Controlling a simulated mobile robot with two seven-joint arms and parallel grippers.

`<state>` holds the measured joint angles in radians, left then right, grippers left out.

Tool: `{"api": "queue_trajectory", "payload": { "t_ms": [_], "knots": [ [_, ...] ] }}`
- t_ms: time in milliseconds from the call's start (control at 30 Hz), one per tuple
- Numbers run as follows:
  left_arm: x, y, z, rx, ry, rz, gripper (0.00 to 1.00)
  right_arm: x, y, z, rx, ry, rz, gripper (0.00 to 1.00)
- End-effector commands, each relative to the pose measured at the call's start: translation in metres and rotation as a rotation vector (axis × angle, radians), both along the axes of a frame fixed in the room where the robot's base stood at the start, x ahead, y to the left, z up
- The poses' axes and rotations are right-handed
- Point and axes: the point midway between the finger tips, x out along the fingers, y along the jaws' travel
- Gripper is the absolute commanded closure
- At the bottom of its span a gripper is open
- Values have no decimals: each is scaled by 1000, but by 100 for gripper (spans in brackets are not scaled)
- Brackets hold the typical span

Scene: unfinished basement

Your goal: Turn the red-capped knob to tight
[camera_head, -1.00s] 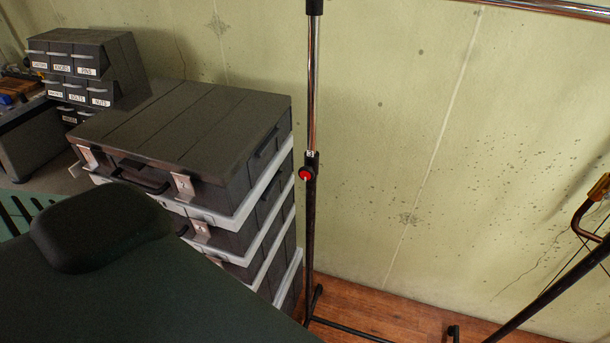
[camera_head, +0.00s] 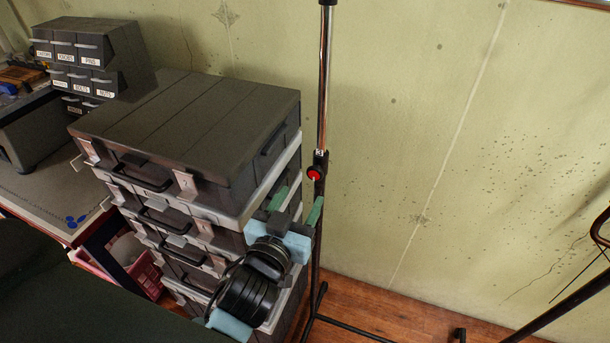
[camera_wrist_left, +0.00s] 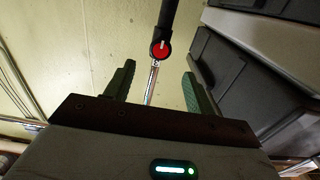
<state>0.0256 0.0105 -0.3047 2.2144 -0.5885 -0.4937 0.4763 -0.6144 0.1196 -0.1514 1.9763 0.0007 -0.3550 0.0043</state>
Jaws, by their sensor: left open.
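The red-capped knob (camera_head: 314,173) sits on the collar of an upright stand pole (camera_head: 323,90), chrome above and black below. My left gripper (camera_head: 296,202) is open and empty, just below the knob and slightly to its left in the head view. In the left wrist view the knob (camera_wrist_left: 161,49) shows beyond and between the two green fingers (camera_wrist_left: 158,85), apart from them. The knob's red face is fully visible there. My right gripper is not in view.
A stack of dark grey cases (camera_head: 190,140) stands close on the left of the pole and of my left arm. A drawer cabinet (camera_head: 90,55) is at the back left. The pale wall (camera_head: 440,130) is behind. The stand's black foot bar (camera_head: 345,328) lies on the wooden floor.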

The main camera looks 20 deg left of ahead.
Motion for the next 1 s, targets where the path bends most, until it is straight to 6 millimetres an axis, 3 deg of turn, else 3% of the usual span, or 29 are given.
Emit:
{"api": "queue_trajectory", "payload": {
  "t_ms": [500, 967, 1000],
  "knots": [
    [65, -2, 2, 2, -3, -1, 45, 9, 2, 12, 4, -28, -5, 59],
    [76, -2, 0, 1, 1, -1, 45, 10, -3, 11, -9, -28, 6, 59],
    [76, -2, 0, 1, 1, -1, 49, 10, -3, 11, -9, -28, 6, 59]
  ]
}}
